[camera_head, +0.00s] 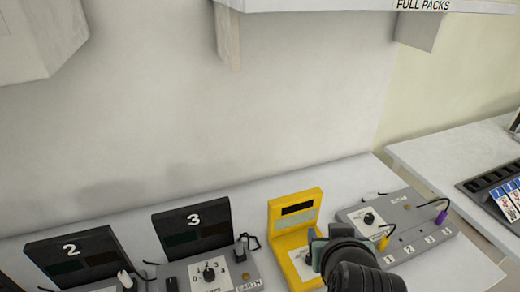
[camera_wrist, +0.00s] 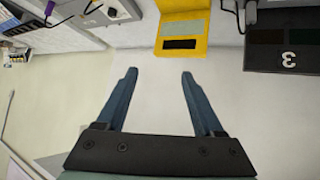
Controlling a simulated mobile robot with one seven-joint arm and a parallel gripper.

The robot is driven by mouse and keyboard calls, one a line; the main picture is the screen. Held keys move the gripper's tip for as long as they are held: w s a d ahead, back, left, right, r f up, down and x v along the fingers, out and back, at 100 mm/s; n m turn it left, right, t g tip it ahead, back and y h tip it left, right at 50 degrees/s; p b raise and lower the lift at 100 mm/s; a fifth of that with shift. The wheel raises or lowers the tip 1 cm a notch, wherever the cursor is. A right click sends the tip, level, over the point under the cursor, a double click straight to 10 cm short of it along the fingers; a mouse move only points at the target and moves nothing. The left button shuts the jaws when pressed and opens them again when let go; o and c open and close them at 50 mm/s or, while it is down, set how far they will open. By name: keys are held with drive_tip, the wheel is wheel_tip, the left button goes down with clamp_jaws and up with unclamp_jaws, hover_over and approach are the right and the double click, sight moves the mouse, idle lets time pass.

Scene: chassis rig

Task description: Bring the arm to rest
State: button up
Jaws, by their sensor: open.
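My gripper (camera_head: 318,243) is at the bottom centre-right of the head view, in front of a yellow device (camera_head: 295,215) and partly hiding its lower part. In the wrist view my gripper (camera_wrist: 158,75) shows two blue-grey fingers spread apart with nothing between them. The yellow device (camera_wrist: 183,27) shows beyond the fingertips in that view, upside down and apart from them. My dark arm link covers part of the bench in the head view.
Black panels marked 2 (camera_head: 75,258) and 3 (camera_head: 192,228) stand left on the white bench. A grey box (camera_head: 405,228) with a knob and purple and yellow plugs lies right. A "FULL PACKS" shelf (camera_head: 350,5) hangs above. A tray (camera_head: 490,185) sits on the right-hand bench.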

drive_tip(key=w+a+r+t, duration=0.1)
drive_tip(key=a+r+t, duration=0.3)
drive_tip(key=r, duration=0.8)
drive_tip(key=w+a+r+t, duration=0.15)
drive_tip(key=r+t, duration=0.35)
drive_tip(key=r, duration=0.8)
drive_tip(key=s+a+r+t, duration=0.2)
drive_tip(key=s+r+t, duration=0.1)
drive_tip(key=r, duration=0.3)
drive_tip(key=s+a+r+t+y, duration=0.1)
drive_tip(key=s+a+r+t, duration=0.1)
drive_tip(key=s+r, duration=0.3)
drive_tip(key=s+a+r+t, duration=0.3)
drive_tip(key=s+r, duration=0.1)
drive_tip(key=r, duration=0.4)
drive_tip(key=shift+n+t+y, duration=0.3)
drive_tip(key=shift+y, duration=0.1)
drive_tip(key=shift+a, duration=0.1)
